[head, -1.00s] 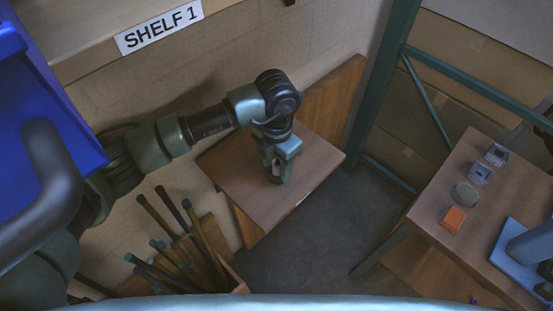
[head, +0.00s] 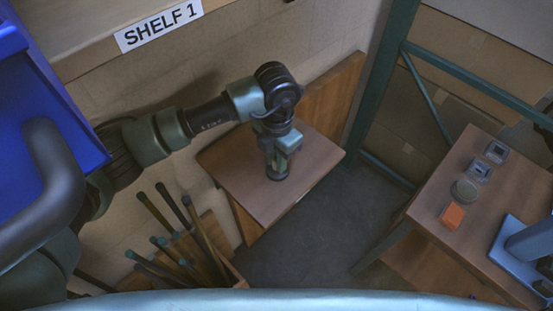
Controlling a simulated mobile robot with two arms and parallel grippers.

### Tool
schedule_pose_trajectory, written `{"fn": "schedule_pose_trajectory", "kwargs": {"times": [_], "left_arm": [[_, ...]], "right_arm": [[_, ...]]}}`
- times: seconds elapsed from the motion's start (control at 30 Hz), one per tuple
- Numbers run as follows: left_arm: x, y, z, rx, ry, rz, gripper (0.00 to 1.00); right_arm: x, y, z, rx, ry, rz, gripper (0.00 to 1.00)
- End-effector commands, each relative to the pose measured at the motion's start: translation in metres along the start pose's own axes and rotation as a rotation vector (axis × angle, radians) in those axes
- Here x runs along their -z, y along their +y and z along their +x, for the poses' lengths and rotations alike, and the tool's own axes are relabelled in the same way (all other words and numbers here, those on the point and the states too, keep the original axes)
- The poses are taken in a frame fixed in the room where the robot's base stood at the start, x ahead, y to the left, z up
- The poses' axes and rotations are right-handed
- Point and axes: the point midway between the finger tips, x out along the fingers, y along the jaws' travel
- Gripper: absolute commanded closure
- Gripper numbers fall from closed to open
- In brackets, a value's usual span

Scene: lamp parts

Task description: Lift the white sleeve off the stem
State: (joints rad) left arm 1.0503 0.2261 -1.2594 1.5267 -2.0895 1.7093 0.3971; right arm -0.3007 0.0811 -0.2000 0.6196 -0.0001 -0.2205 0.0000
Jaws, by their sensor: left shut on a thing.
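My left gripper (head: 278,163) points down over the small brown table (head: 235,180) in the middle of the head view. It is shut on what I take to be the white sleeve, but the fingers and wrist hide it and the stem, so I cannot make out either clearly. A dark round piece (head: 278,175) shows just below the fingertips, over the tabletop. I cannot tell whether the held thing is clear of what stands under it. My right gripper is not in view.
A box of dark rods (head: 185,240) stands left of the table. The right table (head: 440,180) carries an orange block (head: 452,216) and several small items. Green posts stand between the tables.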

Motion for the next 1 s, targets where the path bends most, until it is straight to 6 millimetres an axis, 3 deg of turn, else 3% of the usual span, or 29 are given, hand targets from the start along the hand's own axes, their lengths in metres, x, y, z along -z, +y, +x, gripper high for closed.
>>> {"fn": "schedule_pose_trajectory", "kwargs": {"times": [0.47, 1.0], "left_arm": [[0.0, 0.0, -0.004, 0.0, 0.0, -0.001, 1.0], [0.0, 0.0, -0.035, -0.001, -0.001, -0.001, 1.0]], "right_arm": [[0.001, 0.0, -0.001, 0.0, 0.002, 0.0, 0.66], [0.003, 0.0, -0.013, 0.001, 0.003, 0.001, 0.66]]}}
